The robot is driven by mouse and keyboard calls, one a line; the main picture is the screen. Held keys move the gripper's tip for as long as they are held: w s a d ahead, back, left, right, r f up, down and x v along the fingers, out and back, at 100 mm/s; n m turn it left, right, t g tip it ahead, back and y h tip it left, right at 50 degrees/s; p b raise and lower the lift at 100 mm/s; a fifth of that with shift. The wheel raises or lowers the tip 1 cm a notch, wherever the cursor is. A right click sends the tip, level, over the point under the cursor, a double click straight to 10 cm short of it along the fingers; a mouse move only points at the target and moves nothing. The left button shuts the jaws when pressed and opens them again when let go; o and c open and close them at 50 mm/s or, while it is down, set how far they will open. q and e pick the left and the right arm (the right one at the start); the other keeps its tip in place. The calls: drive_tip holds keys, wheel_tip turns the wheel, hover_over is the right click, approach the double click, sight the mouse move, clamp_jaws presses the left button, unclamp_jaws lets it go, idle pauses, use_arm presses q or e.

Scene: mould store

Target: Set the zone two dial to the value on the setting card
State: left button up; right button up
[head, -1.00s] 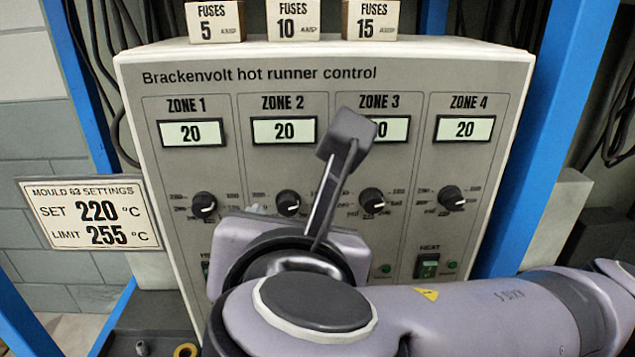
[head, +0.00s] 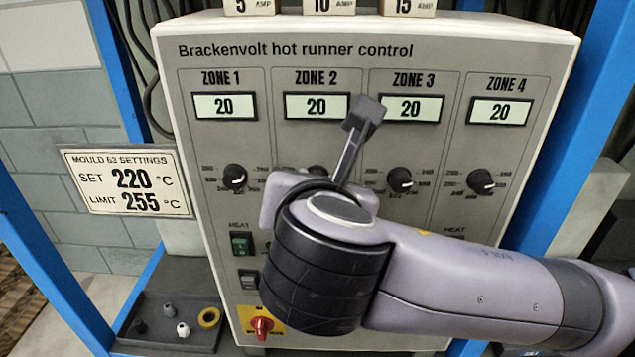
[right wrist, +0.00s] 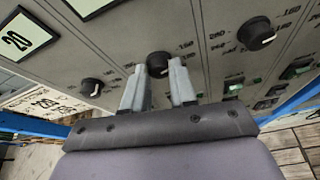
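The zone two dial (right wrist: 158,60) is a black knob with a pale pointer mark. In the right wrist view it sits between the two grey fingertips of my right gripper (right wrist: 158,66), which are apart; contact cannot be told. The zone two display (head: 317,106) reads 20. The setting card (head: 128,182), left of the panel, reads SET 220 °C and LIMIT 255 °C. My left gripper is not in view.
The zone one dial (head: 234,177), zone three dial (head: 400,180) and zone four dial (head: 481,181) flank it on the control panel (head: 420,62). Their displays also read 20. A red and yellow rotary switch (head: 262,325) is low on the panel. A dark tray (head: 160,305) holds small parts.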

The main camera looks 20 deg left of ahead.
clamp_jaws()
drive_tip(key=m+t+y+b, duration=0.1)
drive_tip(key=m+y+b, duration=0.1)
drive_tip(key=m, duration=0.3)
drive_tip(key=f+m+t+y+b, duration=0.1)
drive_tip(key=m+y+b, duration=0.2)
drive_tip(key=m, duration=0.3)
drive_tip(key=m+y+b, duration=0.2)
drive_tip(key=m+b, duration=0.2)
drive_tip(key=m, duration=0.2)
drive_tip(key=shift+w+d+f+t+b, duration=0.15)
drive_tip(key=shift+d+f+t+b, duration=0.05)
drive_tip(key=shift+d+t+b, duration=0.2)
idle(0.4)
drive_tip(key=o, duration=0.8)
unclamp_jaws()
drive_tip(key=shift+y, duration=0.3)
